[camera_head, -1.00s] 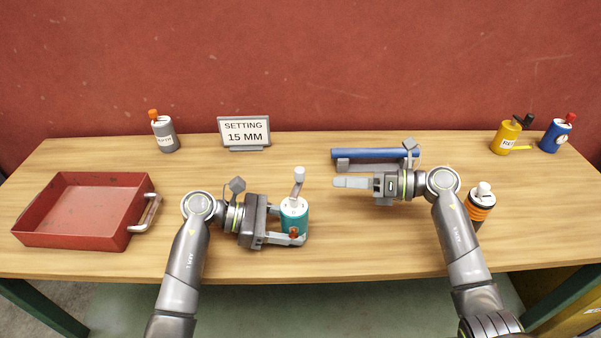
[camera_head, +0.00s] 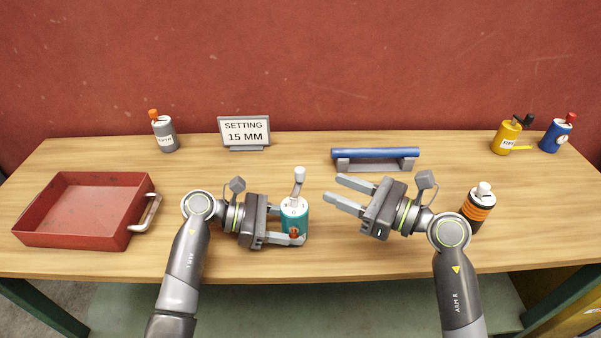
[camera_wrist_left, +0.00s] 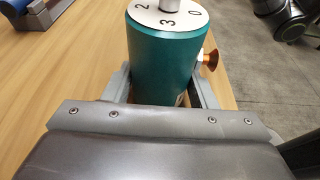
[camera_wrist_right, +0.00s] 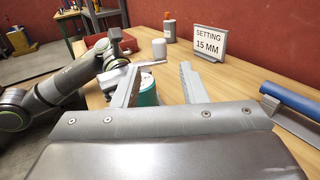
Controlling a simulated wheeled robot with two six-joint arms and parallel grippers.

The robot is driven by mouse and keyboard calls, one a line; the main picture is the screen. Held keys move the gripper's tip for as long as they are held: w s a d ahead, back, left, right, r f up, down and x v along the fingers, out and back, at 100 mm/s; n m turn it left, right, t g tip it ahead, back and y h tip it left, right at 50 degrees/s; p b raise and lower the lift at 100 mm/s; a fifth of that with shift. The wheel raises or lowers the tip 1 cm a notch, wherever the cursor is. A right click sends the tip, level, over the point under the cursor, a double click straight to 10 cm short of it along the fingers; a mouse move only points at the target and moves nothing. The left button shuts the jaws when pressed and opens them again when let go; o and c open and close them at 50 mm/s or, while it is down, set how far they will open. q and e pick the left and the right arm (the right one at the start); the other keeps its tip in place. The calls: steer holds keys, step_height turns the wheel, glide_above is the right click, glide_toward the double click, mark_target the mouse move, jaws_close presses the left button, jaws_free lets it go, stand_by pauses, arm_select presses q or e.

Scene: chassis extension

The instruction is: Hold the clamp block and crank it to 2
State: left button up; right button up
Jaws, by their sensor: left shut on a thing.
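The clamp block (camera_head: 298,219) is a teal cylinder with a white numbered dial on top and a grey crank handle (camera_head: 298,180) rising from it. In the left wrist view the dial (camera_wrist_left: 168,13) shows 2, 3 and 0, and an orange-brown knob (camera_wrist_left: 207,61) sticks out of the side. My left gripper (camera_head: 300,228) is shut on the teal block, which stands upright on the table. My right gripper (camera_head: 333,190) is open and empty, to the right of the block, its fingers pointing left towards it. In the right wrist view the block (camera_wrist_right: 148,92) shows between its fingers.
A sign reading SETTING 15 MM (camera_head: 245,132) stands at the back. A blue bar on a grey stand (camera_head: 375,153) lies behind my right gripper. A red tray (camera_head: 75,238) is at left. An orange-banded dark bottle (camera_head: 478,205) stands near my right arm. Yellow (camera_head: 505,137) and blue (camera_head: 556,136) containers are back right.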

mark_target(300, 174)
steer(key=x, duration=0.9)
steer(key=shift+a, duration=0.25)
jaws_close()
steer(key=shift+w+g, duration=0.1)
steer(key=shift+g, duration=0.2)
